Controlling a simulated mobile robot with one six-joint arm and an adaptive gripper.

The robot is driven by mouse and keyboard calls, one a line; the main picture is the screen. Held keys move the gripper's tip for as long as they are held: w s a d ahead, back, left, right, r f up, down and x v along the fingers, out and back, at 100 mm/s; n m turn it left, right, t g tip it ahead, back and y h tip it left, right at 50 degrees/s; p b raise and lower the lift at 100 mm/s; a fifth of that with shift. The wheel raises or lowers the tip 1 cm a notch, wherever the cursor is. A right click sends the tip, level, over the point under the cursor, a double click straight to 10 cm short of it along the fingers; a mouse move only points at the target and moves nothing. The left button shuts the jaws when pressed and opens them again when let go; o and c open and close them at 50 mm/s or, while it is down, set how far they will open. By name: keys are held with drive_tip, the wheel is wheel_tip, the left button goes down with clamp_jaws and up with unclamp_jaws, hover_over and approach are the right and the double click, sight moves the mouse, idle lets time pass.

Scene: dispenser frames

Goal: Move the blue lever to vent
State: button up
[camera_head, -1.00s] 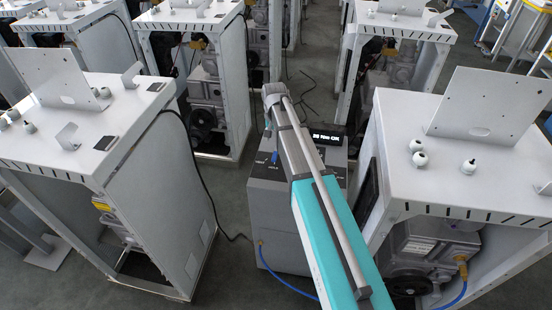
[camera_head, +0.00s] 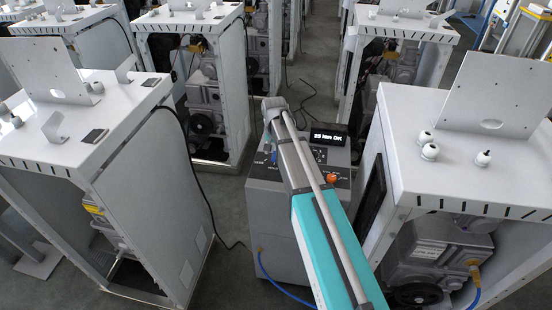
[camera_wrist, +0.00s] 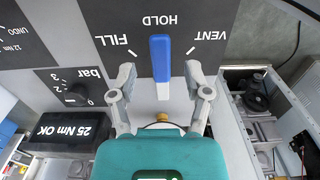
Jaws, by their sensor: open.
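The blue lever (camera_wrist: 160,58) is in the wrist view on a grey panel (camera_wrist: 215,15). It lies in line with the HOLD label, between FILL on the left and VENT on the right; the lettering is upside down. My gripper (camera_wrist: 159,82) is open, with one finger on each side of the lever's lower part. Gaps show between the fingers and the lever; depth is hard to judge. In the head view, my arm covers part of the grey dispenser (camera_head: 270,225).
The wrist view shows a bar dial (camera_wrist: 76,94) and a 25 Nm OK display (camera_wrist: 75,133) at left. In the head view, an orange knob (camera_head: 332,179) is right of my arm. White cabinets (camera_head: 150,200) stand close on both sides, with a blue hose (camera_head: 285,291) below.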

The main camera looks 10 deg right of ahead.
drive_tip(key=shift+f+b, duration=0.6)
drive_tip(key=shift+f, duration=0.25)
